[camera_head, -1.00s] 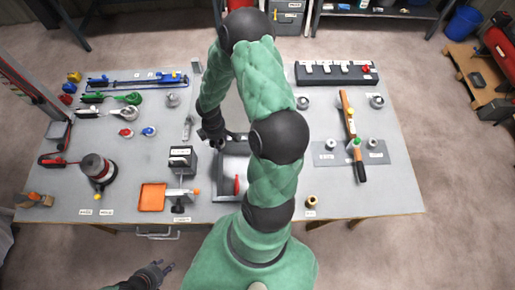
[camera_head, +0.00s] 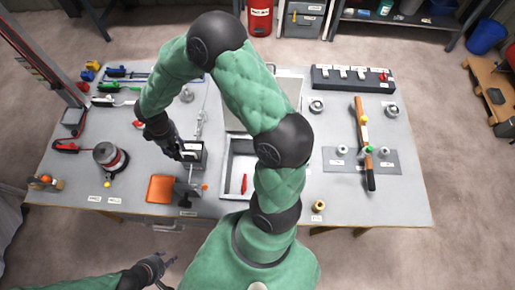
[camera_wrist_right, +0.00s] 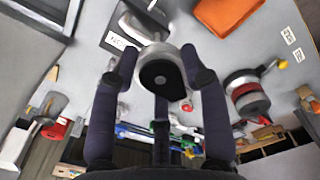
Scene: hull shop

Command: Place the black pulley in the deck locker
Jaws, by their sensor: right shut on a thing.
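My right gripper (camera_head: 176,150) reaches across to the left part of the bench, beside a small black labelled stand (camera_head: 193,153). In the right wrist view it (camera_wrist_right: 160,85) is shut on a round thing with a black face and a pale grey rim, which looks like the black pulley (camera_wrist_right: 158,73). In the head view the pulley is hidden by the gripper. An open grey box, apparently the deck locker (camera_head: 228,168), sits mid-bench, partly behind my right arm, with a red item inside. My left gripper (camera_head: 168,270) looks open and empty, low in front of the bench.
An orange tray (camera_head: 160,188) and a clamp-like tool (camera_head: 186,192) lie near the front edge. A dark reel with a red band (camera_head: 110,157) stands at left. A grey mat (camera_head: 384,160) with pulleys and a long tool (camera_head: 362,140) lies at right.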

